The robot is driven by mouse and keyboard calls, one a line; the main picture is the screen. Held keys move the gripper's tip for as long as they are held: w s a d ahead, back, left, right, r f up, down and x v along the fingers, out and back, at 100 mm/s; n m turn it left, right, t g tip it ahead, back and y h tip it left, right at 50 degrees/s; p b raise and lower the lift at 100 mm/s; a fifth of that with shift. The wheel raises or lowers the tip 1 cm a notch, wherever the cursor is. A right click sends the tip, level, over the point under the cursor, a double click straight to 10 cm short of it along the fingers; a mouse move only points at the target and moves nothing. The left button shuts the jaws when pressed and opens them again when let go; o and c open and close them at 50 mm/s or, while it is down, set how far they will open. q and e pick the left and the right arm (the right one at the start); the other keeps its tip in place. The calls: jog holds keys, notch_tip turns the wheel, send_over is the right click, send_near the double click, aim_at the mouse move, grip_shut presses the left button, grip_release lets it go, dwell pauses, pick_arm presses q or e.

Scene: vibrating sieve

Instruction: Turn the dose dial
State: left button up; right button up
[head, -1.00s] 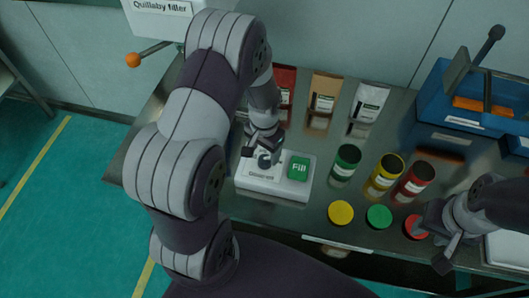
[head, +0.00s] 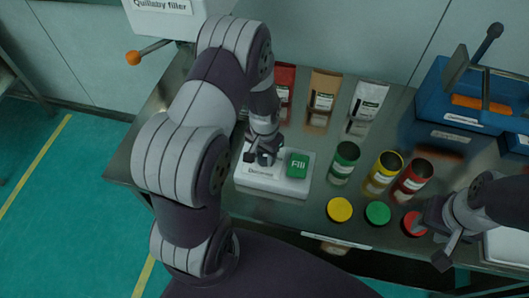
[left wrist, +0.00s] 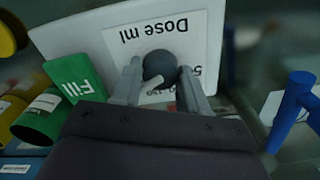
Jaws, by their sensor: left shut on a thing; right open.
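The dose dial (left wrist: 158,68) is a dark grey round knob with a light pointer, on a white panel (left wrist: 208,22) marked "Dose ml" in the left wrist view. My left gripper (left wrist: 157,80) is shut on the dial, one finger on each side of it. In the head view my left gripper (head: 264,154) comes down onto the white dosing box (head: 273,190) and hides most of the dial. The green Fill button (head: 297,165) is right of the dial. My right gripper (head: 438,237) is open and empty near the red lid.
Green (head: 344,162), yellow (head: 385,171) and red (head: 413,178) jars stand right of the box. Yellow (head: 340,210), green (head: 378,213) and red (head: 414,223) lids lie in front. Pouches (head: 324,91) stand behind. A blue machine (head: 455,105) is at right.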

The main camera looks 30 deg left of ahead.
pick_arm(q)
jog(key=n, duration=0.4)
jog(key=shift+r+p, duration=0.1)
jog(key=shift+p, duration=0.3)
jog(key=n, duration=0.4)
jog(key=shift+n+p, duration=0.3)
jog(key=shift+n, duration=0.1)
jog(key=n, duration=0.4)
jog(key=shift+n, duration=0.3)
jog(key=shift+w+n+p, duration=0.1)
jog(key=shift+n+p, duration=0.25)
jog(key=shift+n, duration=1.65)
